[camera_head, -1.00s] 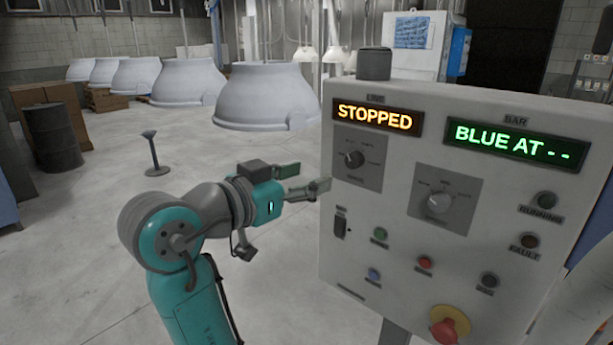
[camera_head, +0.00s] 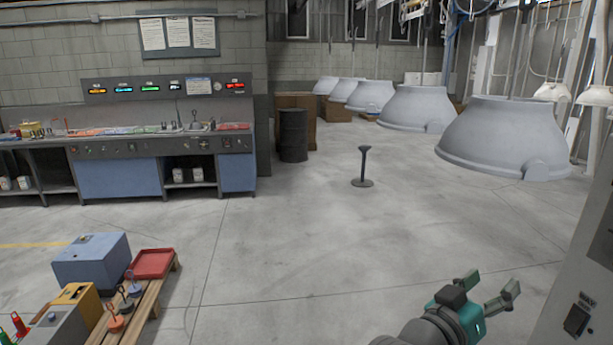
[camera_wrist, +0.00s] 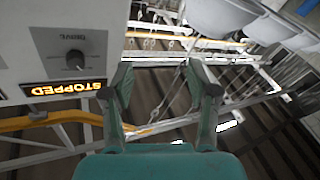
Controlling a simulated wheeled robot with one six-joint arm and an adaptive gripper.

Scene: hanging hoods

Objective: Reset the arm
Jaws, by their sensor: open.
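My gripper (camera_head: 493,295) shows at the lower right of the head view, with its two fingers spread and nothing between them. In the wrist view my gripper (camera_wrist: 161,85) is also open and empty, fingers pointing up the picture. The control panel (camera_head: 592,270) stands just right of my gripper in the head view, mostly cut off by the picture edge. In the wrist view the panel (camera_wrist: 30,55) is at the upper left, beside the left finger and apart from it, with a dial and a lit STOPPED sign (camera_wrist: 62,89).
Several grey hoods (camera_head: 500,140) hang at the right. A black post (camera_head: 363,165) stands on open floor. A workbench (camera_head: 110,150) lines the left wall beside a dark barrel (camera_head: 293,135). A wooden bench (camera_head: 150,300) with boxes and a red tray (camera_head: 152,262) is at the lower left.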

